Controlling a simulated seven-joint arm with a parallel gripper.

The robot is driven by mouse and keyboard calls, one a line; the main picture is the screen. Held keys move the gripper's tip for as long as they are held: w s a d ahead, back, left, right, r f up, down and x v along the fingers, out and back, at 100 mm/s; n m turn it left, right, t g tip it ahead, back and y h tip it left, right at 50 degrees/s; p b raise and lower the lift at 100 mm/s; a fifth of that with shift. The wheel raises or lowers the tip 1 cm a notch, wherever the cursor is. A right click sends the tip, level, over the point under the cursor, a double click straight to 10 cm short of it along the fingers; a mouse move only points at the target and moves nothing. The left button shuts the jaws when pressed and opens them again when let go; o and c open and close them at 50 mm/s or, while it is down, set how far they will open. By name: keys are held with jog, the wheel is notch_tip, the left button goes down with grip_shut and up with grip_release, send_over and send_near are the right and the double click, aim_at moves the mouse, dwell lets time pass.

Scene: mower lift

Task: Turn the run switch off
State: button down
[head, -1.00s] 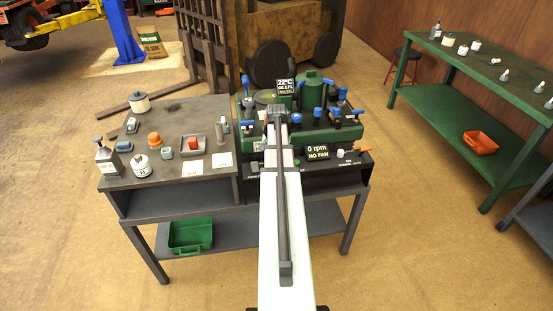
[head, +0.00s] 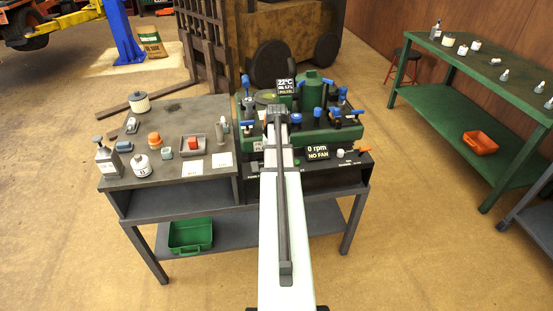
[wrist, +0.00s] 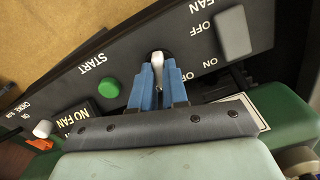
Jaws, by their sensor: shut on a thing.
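The run switch (wrist: 157,58) is a small pale toggle lever on the black control panel (wrist: 60,86), seen upside down in the wrist view. An OFF label is beside it; its own name label is hidden. My gripper (wrist: 158,72) has its blue fingers shut on the lever, one on each side. The lever's lower part is hidden between the fingers. In the head view my arm covers the switch and the gripper tips.
A green START button (wrist: 109,87) and a grey FAN rocker (wrist: 233,32) flank the switch. A display (head: 317,152) reads 0 rpm, NO FAN. The green machine (head: 340,136) with blue handles stands behind. Bottles and small parts crowd the grey bench (head: 125,183) at left.

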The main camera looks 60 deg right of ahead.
jog(key=n, duration=0.4)
jog(key=shift+n, duration=2.5)
jog(key=c, duration=1.1)
grip_release()
jog(key=shift+c, duration=0.2)
notch_tip(320, 180, up, 14)
jog(key=shift+f, duration=0.1)
